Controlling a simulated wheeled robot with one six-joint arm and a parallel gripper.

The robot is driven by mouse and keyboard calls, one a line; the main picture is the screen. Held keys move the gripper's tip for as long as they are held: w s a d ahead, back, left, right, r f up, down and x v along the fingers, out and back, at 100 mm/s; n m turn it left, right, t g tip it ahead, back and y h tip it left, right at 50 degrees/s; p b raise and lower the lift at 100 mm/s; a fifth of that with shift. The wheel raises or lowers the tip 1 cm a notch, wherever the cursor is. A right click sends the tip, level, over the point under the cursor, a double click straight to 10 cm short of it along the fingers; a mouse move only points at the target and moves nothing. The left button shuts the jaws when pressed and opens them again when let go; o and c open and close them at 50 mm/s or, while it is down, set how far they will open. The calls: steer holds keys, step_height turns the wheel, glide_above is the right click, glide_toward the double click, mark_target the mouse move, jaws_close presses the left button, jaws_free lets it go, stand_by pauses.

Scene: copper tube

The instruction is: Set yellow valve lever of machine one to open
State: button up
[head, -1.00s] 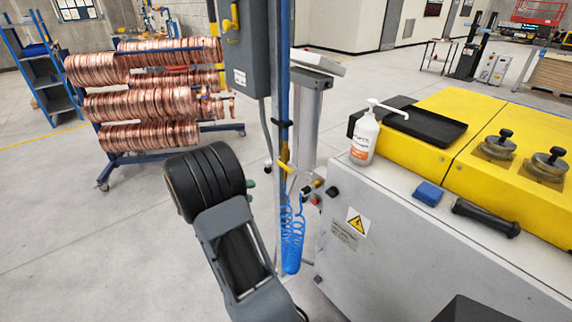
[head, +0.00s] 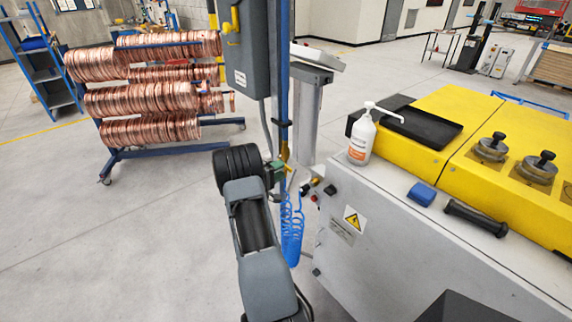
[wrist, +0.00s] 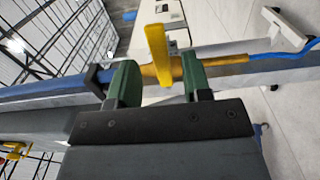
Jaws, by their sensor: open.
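The yellow valve lever (wrist: 157,50) shows in the wrist view as a flat bar crossing the blue pipe (wrist: 50,88) at its brass valve body (wrist: 228,66). My gripper (wrist: 160,78) is open, with one green finger on each side of the lever. Gaps show between the lever and both fingers, and nothing is held. In the head view my gripper (head: 277,173) is at the upright blue pipe (head: 284,70), beside the brass valve (head: 285,152). The arm's end and fingers mostly hide the lever there.
A coiled blue hose (head: 292,228) hangs below the valve. A grey cabinet (head: 254,50) is mounted above. The yellow and grey machine (head: 390,215) stands close on the right. A rack of copper coils (head: 145,90) is behind left, with open floor before it.

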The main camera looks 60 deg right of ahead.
steer(key=shift+p+x, duration=0.35)
steer(key=shift+x, duration=1.35)
jaws_close()
